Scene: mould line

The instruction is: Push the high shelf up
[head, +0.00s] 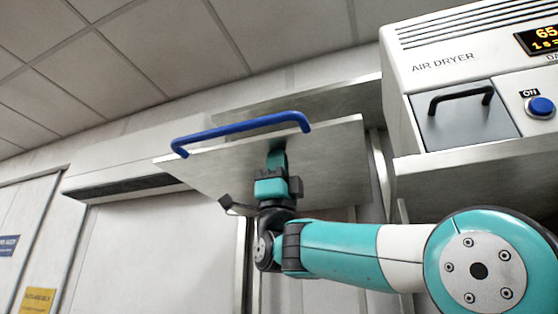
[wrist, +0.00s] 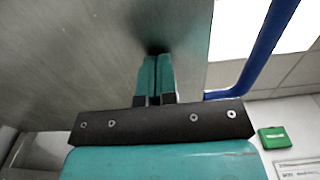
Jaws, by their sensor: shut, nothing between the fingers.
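The high shelf (head: 335,165) is a grey metal panel with a blue bar handle (head: 243,130) along its front edge. It is tilted, and I see its underside in the head view. My gripper (head: 276,150) is below the panel, pointing up, with its fingers shut and nothing between them. In the wrist view, the shut fingertips (wrist: 155,60) are at the panel's surface (wrist: 90,50), with a dark shadow where they meet. They look to be touching it. The blue handle (wrist: 262,50) runs to the right of the fingers there, apart from them.
A white air dryer (head: 450,62) with a grey drawer front, a black handle and a blue button (head: 541,106) stands on a ledge at the right. A pale door (head: 150,250) is behind at the left. A green box (wrist: 273,138) is on the wall in the wrist view.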

